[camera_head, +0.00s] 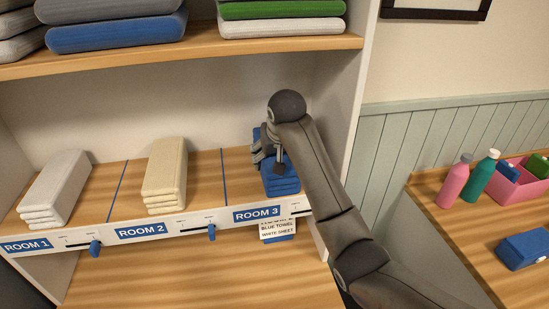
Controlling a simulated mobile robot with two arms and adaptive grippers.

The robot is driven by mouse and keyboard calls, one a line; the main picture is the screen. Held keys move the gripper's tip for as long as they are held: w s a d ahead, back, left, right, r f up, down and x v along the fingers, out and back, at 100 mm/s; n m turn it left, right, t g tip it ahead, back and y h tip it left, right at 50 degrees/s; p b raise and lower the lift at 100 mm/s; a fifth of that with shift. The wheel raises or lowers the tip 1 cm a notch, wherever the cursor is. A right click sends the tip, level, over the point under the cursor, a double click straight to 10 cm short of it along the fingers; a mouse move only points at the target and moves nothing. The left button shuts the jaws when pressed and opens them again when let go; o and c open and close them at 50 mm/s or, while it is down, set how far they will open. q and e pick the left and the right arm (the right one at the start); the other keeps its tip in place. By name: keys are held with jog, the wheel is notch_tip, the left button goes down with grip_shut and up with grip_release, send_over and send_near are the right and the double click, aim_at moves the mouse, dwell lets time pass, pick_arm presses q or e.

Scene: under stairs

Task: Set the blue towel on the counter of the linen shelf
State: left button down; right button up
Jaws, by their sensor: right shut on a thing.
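The linen shelf's wooden counter (207,185) is split by thin blue lines into three sections, labelled ROOM 1, ROOM 2 and ROOM 3. A folded blue towel (283,184) is in the ROOM 3 section, at or very near the counter surface; exact contact is hard to tell. My right gripper (267,158) is shut on the towel from above, and my arm hides part of it. A card (277,228) below ROOM 3 reads "BLUE TOWEL" and "WHITE SHEET". My left gripper is not in view.
A white folded stack (57,187) is in ROOM 1 and a cream one (164,175) in ROOM 2. An upper shelf (200,46) with linens overhangs the back. A side panel (345,100) stands close to my arm. Bottles and a pink bin (519,190) occupy the right table.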

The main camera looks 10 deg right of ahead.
jog(key=shift+c, duration=1.3)
jog(key=shift+r, duration=0.1)
jog(key=shift+r+b, duration=0.7)
jog(key=shift+b, duration=0.15)
jog(key=b+v, duration=0.2)
jog(key=v, duration=0.1)
jog(key=shift+a+r, duration=0.15)
jog(key=shift+r, duration=0.25)
jog(key=p+v, duration=0.2)
jog(key=v, duration=0.1)
jog(key=shift+s+a+r+p, duration=0.1)
jog(key=shift+s+r+p, duration=0.1)
jog(key=shift+p, duration=0.2)
jog(key=shift+s+r, duration=0.35)
jog(key=shift+r, duration=0.2)
jog(key=shift+s+r+p, duration=0.2)
jog(key=shift+s+p, duration=0.25)
jog(key=shift+p, duration=0.2)
jog(key=shift+s+r, duration=0.15)
jog(key=shift+s, duration=0.1)
jog(key=s+a+r+b, duration=0.1)
jog(key=s+r, duration=0.2)
jog(key=s, duration=0.5)
jog(key=shift+s+a+r, duration=0.15)
jog(key=shift+a+r, duration=0.05)
jog(key=shift+a, duration=0.1)
